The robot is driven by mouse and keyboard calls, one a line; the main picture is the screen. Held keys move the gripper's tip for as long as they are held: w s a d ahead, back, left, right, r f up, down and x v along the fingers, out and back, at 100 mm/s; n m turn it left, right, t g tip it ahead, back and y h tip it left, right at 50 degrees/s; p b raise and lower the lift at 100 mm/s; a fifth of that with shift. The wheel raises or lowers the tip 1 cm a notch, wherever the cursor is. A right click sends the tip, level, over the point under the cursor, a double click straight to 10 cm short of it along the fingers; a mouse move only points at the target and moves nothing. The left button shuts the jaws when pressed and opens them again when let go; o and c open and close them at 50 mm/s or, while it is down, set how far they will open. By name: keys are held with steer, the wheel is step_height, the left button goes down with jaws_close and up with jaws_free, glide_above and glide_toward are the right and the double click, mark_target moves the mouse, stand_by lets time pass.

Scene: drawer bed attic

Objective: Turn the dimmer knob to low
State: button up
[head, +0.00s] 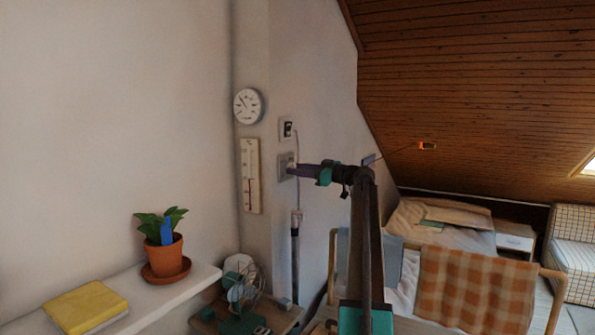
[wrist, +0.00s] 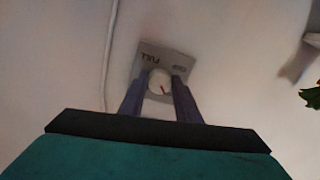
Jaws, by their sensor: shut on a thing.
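The dimmer knob (wrist: 159,82) is a round white knob with a red pointer mark, set on a grey wall plate (wrist: 178,62) with dark lettering, one word looking like "FULL". In the head view the plate (head: 284,161) is on the wall, below a second small plate. My gripper (wrist: 159,80) reaches the plate, with one finger on each side of the knob, shut on it. In the head view my gripper (head: 293,169) covers the knob. The red mark slants across the knob's face.
A round dial (head: 247,106) and a thermometer board (head: 250,176) hang on the wall to the left. A switch plate (head: 287,128) is just above.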

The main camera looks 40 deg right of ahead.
steer(key=shift+a+f, duration=0.2)
steer(key=o, duration=1.1)
steer(key=shift+r, duration=0.15)
steer(key=shift+c, duration=0.2)
steer(key=b+v, duration=0.3)
steer(key=v, duration=1.1)
steer(key=shift+b, duration=0.35)
steer(key=shift+w, duration=0.1)
